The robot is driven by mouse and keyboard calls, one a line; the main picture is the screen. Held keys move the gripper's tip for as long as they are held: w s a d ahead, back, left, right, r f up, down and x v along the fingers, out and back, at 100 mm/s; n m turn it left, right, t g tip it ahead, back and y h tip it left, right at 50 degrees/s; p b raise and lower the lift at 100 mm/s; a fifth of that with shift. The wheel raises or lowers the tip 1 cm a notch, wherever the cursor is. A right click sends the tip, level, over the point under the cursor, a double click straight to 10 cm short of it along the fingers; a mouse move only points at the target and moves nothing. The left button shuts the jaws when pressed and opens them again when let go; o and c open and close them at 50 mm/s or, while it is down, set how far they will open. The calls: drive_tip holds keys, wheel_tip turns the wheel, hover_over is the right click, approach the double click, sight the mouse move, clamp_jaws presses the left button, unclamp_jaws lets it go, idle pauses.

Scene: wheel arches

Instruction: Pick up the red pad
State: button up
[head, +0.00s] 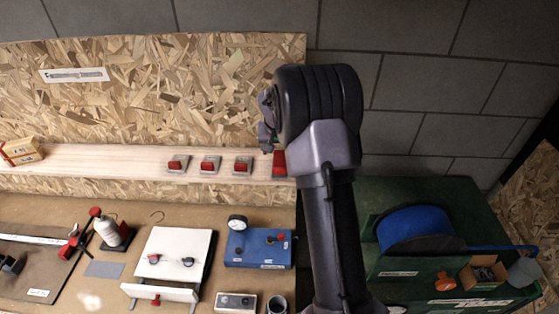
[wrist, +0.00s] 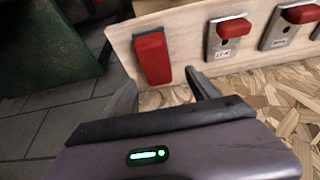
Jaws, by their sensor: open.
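The red pad (head: 279,163) stands at the right end of the pale wooden shelf, partly behind my arm in the head view. In the wrist view the red pad (wrist: 152,57) is an upright red block on the wood, just beyond my fingertips. My gripper (wrist: 161,92) is open and empty, with one finger to each side of the pad's lower end. In the head view my gripper (head: 266,122) is mostly hidden by my wrist, above and left of the pad. I cannot tell the exact gap to the pad.
Several grey plates with red levers (head: 242,165) line the shelf (head: 110,160) to the left. A chipboard panel (head: 200,90) rises behind. Below is a workbench with a blue gauge box (head: 258,250) and a white board (head: 175,255). A green cabinet (head: 440,200) stands right.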

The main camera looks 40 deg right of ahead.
sight(280, 159)
drive_tip(key=x, duration=0.1)
drive_tip(key=p+x, duration=0.1)
drive_tip(key=x, duration=0.1)
drive_tip(key=s+x, duration=0.1)
drive_tip(key=x, duration=0.1)
drive_tip(key=shift+f+p, duration=0.25)
drive_tip(key=shift+p, duration=0.1)
drive_tip(key=shift+w+d+f, duration=0.1)
drive_tip(key=shift+w+f, duration=0.05)
drive_tip(key=shift+f+b, duration=0.2)
drive_tip(key=shift+b, duration=0.45)
drive_tip(key=c, duration=1.4)
